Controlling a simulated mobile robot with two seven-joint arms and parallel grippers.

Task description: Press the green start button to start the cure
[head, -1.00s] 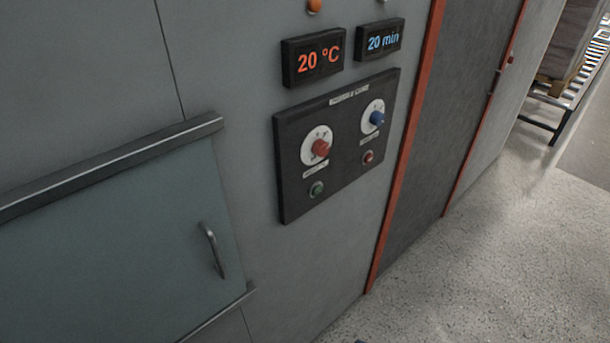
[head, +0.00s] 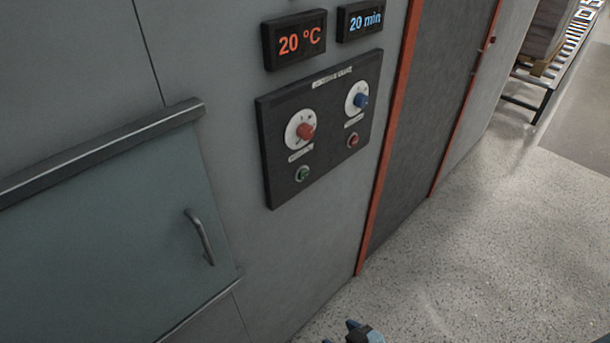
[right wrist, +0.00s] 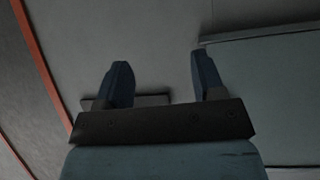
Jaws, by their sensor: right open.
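The green start button (head: 302,174) sits at the lower left of a dark control panel (head: 284,192) on the grey wall in the head view. A red button (head: 352,141) is at its lower right, with a red knob (head: 306,131) and a blue knob (head: 361,101) above. My right gripper (head: 342,333) shows at the bottom edge of the head view, below and apart from the panel. In the right wrist view its two fingers (right wrist: 160,62) are spread and empty. A dark edge, probably the panel, shows behind them; no button is visible there. My left gripper is not in view.
Displays read 20 °C (head: 295,40) and 20 min (head: 361,20). A greenish door (head: 105,235) with a handle (head: 199,237) is left of the panel. Orange trim (head: 390,140) and a dark door stand to the right. The speckled floor (head: 470,240) is open.

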